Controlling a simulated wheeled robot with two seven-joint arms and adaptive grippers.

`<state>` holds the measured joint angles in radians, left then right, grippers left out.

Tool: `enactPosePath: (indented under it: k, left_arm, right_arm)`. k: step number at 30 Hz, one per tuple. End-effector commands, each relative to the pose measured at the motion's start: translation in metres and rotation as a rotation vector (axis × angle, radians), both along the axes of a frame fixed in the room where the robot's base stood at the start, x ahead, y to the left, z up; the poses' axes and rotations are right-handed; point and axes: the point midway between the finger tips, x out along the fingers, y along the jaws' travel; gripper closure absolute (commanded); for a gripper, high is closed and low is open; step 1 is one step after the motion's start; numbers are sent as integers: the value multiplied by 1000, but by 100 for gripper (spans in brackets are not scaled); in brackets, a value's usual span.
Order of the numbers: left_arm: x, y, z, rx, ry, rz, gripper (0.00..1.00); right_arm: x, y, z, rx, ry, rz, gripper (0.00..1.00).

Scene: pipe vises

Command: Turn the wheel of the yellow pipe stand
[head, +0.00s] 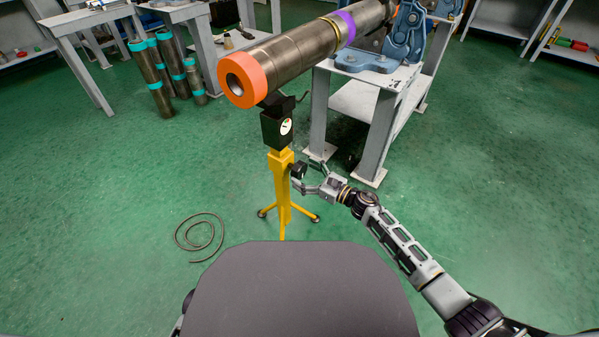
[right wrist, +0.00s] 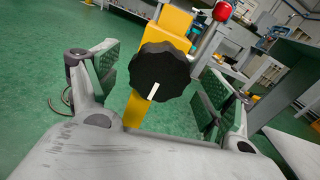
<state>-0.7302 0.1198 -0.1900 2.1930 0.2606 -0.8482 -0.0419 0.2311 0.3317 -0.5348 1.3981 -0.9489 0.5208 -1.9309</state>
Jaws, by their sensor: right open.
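The yellow pipe stand (head: 281,185) stands upright on the floor on splayed legs, with a black head and a round gauge under the pipe. Its black wheel (head: 298,170) is on the right side of the post. In the right wrist view the wheel (right wrist: 160,72) is round and knobbed with a white mark pointing down and slightly left. My right gripper (head: 309,180) is beside the wheel. Its two fingers are spread wide, one on each side of the wheel, with gaps to it, and it holds nothing. My left gripper does not show.
A long metal pipe (head: 290,55) with an orange end rests above the stand and runs to a blue vise (head: 390,45) on a grey bench (head: 375,125). A coiled cable (head: 199,237) lies on the green floor. A red-knobbed lever (right wrist: 222,12) is near the wheel.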

Motion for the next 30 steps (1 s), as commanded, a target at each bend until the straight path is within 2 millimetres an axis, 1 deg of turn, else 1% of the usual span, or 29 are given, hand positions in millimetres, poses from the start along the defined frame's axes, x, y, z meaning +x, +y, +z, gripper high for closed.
enactPosePath:
  k: [3,9,20,21,30]
  left_arm:
    - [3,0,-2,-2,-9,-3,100]
    - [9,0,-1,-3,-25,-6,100]
    - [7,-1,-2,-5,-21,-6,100]
    - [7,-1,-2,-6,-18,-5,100]
    - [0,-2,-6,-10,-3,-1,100]
  right_arm:
    - [7,9,-1,1,-1,0,19]
    - [14,19,-1,1,1,-1,19]
    - [15,21,0,1,1,-1,19]
    - [15,21,0,1,1,-1,20]
    - [15,20,0,1,1,0,58]
